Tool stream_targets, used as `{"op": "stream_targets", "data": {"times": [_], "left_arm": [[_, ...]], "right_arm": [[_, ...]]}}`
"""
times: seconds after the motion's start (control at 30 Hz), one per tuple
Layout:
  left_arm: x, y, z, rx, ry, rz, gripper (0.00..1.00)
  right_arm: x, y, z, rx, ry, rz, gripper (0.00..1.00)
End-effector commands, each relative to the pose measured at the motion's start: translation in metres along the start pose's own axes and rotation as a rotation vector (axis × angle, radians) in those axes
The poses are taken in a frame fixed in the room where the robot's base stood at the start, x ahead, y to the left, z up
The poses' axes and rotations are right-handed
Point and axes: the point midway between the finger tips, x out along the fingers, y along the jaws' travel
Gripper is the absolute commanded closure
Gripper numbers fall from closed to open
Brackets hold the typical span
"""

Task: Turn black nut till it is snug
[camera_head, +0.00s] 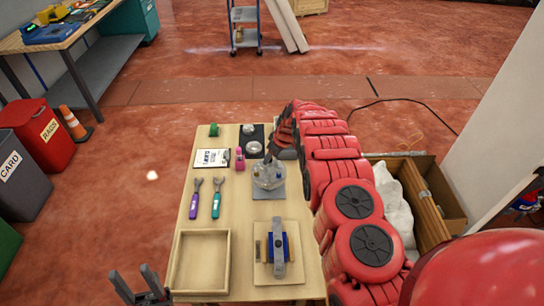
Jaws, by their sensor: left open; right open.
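A clear, rounded dispenser (267,177) stands on a grey pad on the wooden table (207,273). My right arm reaches in from the right and bends over the table. Its dark gripper (270,159) is open at the top of the dispenser; whether it touches is too small to tell. I cannot make out the black nut; my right gripper covers the dispenser's top. My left gripper (135,281) is open and empty at the near left corner of the table, far from the dispenser.
A purple wrench (195,200) and a teal wrench (216,199) lie left of the dispenser. An empty wooden tray (175,262) and a blue-and-grey fixture (279,250) sit in front. A clipboard (212,158), a pink item (240,160) and a green item (214,130) lie farther back.

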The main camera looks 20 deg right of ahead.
Motion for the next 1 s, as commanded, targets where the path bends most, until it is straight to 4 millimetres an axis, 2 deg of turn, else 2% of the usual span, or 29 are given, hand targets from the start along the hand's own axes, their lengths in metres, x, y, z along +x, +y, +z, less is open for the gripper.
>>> {"op": "stream_targets", "data": {"times": [0.33, 0.37, 0.63, 1.0], "left_arm": [[0.0004, 0.0000, 0.0000, 0.000, 0.000, 0.000, 0.50], [0.0003, 0.0000, 0.0000, 0.000, 0.000, 0.000, 0.50], [0.0003, 0.0000, 0.0000, 0.000, 0.000, 0.000, 0.50], [0.0001, 0.0000, 0.0000, 0.000, 0.000, 0.000, 0.50]], "right_arm": [[0.0027, -0.0007, 0.0005, 0.000, -0.001, -0.001, 0.49], [0.0027, -0.0007, 0.0006, 0.000, -0.001, -0.002, 0.52], [0.0026, -0.0006, 0.0006, 0.000, -0.001, -0.001, 1.00], [0.0024, -0.0006, 0.0003, 0.010, 0.000, 0.003, 1.00]]}}
